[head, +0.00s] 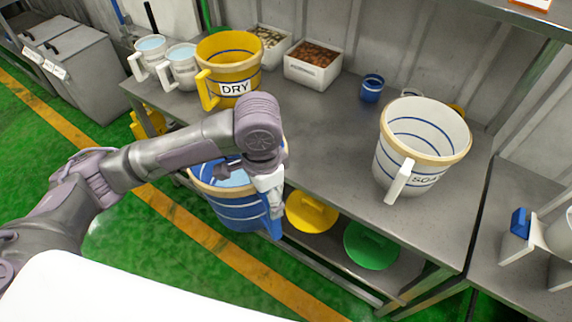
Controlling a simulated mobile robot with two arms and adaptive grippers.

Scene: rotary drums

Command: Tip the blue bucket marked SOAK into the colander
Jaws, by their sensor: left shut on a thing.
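The lettering SOA, partly hidden by a handle, is on a white bucket (430,138) with blue lines at the table's right. I cannot make out a colander. My right gripper is not in view.
A yellow bucket marked DRY (230,68), white jugs (184,67) and food bins (313,64) stand at the table's back left. A small blue cup (372,88) is at the back. Yellow (311,212) and green (371,246) lids lie on the lower shelf. The table's middle (325,135) is clear.

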